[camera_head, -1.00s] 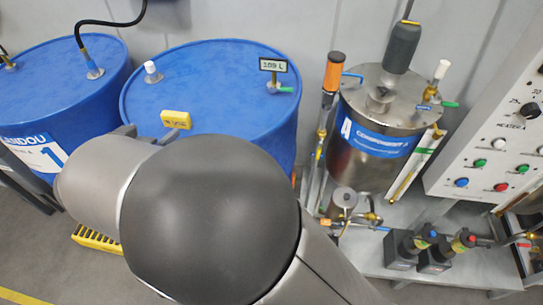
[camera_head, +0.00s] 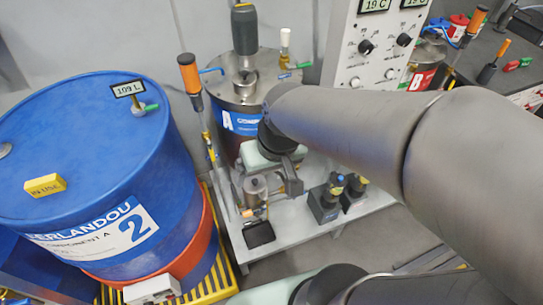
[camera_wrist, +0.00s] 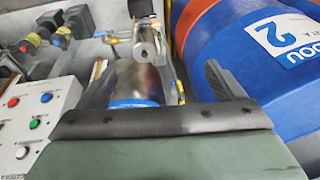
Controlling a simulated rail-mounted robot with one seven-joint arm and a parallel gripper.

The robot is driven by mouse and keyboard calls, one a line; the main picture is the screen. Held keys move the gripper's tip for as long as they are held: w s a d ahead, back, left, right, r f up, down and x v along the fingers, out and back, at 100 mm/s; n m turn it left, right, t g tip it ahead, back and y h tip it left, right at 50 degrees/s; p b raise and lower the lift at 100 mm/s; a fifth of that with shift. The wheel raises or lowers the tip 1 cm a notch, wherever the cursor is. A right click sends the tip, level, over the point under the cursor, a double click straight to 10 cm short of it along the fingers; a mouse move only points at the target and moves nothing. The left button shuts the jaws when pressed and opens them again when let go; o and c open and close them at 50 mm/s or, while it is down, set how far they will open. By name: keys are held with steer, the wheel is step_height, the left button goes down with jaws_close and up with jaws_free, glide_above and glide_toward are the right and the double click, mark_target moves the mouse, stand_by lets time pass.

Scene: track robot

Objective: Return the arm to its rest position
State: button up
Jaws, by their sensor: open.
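My arm (camera_head: 370,135) reaches in from the right in the head view, bent, with its hand pointing down in front of the steel component A tank (camera_head: 238,95). My gripper (camera_head: 266,186) is at the end, above the grey bench. In the wrist view my gripper (camera_wrist: 158,85) shows two dark fingers spread wide apart with nothing held between them. The steel tank (camera_wrist: 135,80) and a small metal pump fitting show beyond the gap. Whether the fingers touch any fitting cannot be told.
A blue drum labelled 2 (camera_head: 95,150) stands left on a yellow-edged pallet, with a yellow "IN USE" tag (camera_head: 45,185) on top. A control panel (camera_head: 375,50) stands behind my arm. Small black pumps (camera_head: 325,200) sit on the bench (camera_head: 275,242). Grey floor shows in front.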

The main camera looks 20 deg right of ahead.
steer(key=s+d+f+m+g+h, duration=0.1)
steer(key=s+d, duration=0.4)
steer(key=shift+s+g, duration=0.15)
steer(key=shift+g, duration=0.15)
stand_by(0.7)
